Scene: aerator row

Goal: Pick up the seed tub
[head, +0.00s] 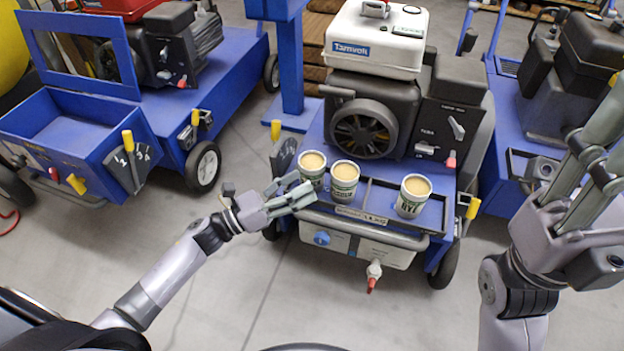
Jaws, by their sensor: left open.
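Three white-and-green tubs filled with beige contents stand upright on the tray (378,198) of the middle blue machine. They are a left tub (312,167), a middle tub (344,182) and a right tub (411,200) with lettering like "RYE". I cannot tell which one the task calls the seed tub. My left gripper (300,192) is open and empty, in front of the left tub and left of the middle tub. Whether it touches either is unclear. My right gripper (602,150) is at the right edge, away from the tubs, its fingers pointing up and partly cut off.
The middle machine has a black engine (370,125) with a white tank (375,38) behind the tray. A dark divider splits the tray between the middle and right tubs. Other blue machines stand left (75,130) and right (530,110). Grey floor (245,290) is clear in front.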

